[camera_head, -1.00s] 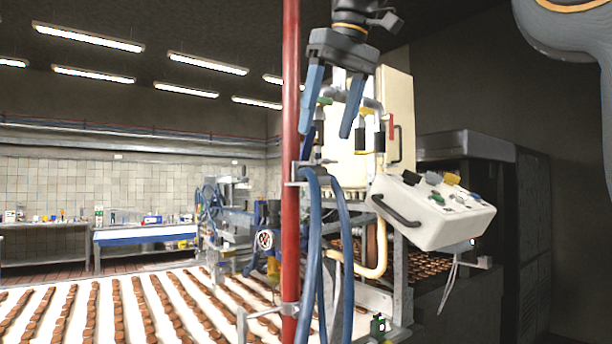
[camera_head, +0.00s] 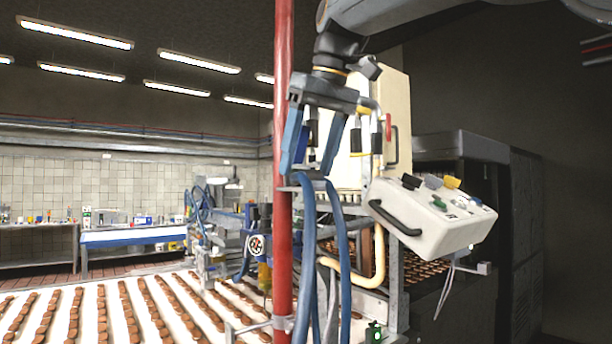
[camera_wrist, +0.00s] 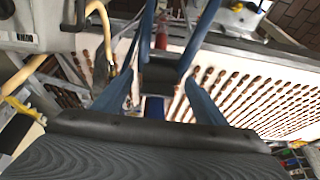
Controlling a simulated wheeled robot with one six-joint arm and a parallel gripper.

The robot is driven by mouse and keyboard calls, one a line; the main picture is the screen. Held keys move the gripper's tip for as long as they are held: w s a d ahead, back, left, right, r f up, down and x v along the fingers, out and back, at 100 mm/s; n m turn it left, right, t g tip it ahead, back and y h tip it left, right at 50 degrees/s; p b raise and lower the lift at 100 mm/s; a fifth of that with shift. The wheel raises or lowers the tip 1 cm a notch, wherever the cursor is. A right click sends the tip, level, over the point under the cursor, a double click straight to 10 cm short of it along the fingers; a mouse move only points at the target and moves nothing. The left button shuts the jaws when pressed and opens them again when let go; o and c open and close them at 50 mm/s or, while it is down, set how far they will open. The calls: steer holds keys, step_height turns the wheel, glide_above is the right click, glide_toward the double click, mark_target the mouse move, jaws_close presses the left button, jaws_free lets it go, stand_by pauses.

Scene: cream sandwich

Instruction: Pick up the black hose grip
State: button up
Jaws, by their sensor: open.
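My gripper (camera_head: 308,170) is open, pointing down, with its two blue fingers spread just above the hose bracket by the red pole. A dark block, probably the black hose grip (camera_wrist: 160,73), shows between and a little beyond the fingers in the wrist view. In the head view a dark upright piece (camera_head: 313,131) shows between the fingers; I cannot tell for certain that it is the grip. Blue hoses (camera_head: 342,230) hang below the bracket. I see no contact between the fingers and the grip.
The red pole (camera_head: 283,100) stands close beside my left finger. A white control box (camera_head: 432,222) with a black handle is to the right. A cream machine panel is behind. A conveyor (camera_head: 150,325) with rows of brown biscuits lies below left.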

steer(key=shift+f, duration=0.2)
steer(key=c, duration=1)
steer(key=shift+c, duration=0.8)
steer(key=shift+r, duration=0.15)
